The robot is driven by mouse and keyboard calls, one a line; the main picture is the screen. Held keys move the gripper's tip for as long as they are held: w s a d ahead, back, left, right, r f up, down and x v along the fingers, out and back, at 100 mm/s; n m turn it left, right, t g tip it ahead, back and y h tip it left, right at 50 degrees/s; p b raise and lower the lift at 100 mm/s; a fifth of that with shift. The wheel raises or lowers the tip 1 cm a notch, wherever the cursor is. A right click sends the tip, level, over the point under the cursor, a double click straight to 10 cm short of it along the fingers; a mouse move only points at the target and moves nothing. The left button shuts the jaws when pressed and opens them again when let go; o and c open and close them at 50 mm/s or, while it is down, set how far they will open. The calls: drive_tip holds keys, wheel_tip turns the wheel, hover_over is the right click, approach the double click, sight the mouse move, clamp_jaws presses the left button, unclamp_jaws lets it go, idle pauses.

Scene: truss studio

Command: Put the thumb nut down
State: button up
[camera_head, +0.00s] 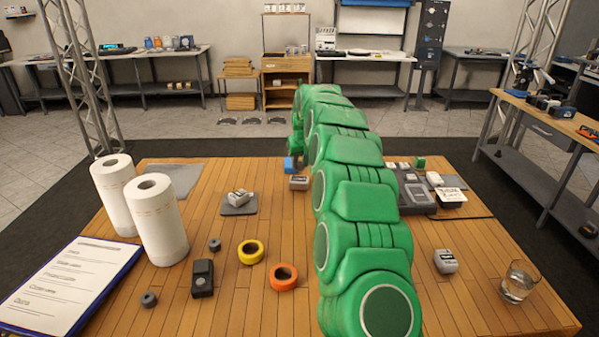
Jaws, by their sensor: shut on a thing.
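My green arm reaches from the front edge across the table to its far side, where its end bends down. My gripper (299,160) is there, small and mostly hidden behind the arm links. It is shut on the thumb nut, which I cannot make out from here. A small blue piece (290,163) shows beside the wrist, just behind a small grey-and-white box (299,183); I cannot tell whether they touch. Two small dark grey knob-like pieces (215,244) (149,299) lie at the left of the table.
Yellow tape (250,252), orange tape (284,277) and a dark device (203,278) lie front left. A grey tray (417,197), small box (446,261) and glass (519,281) are right. Bare wood lies left of the arm.

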sight(300, 161)
drive_tip(key=shift+w+f, duration=0.8)
drive_tip(key=shift+f, duration=0.1)
drive_tip(key=shift+w+a+f, duration=0.1)
drive_tip(key=shift+w+f, duration=0.1)
drive_tip(key=shift+f, duration=1.5)
drive_tip(key=shift+f, duration=0.15)
drive_tip(key=o, duration=1)
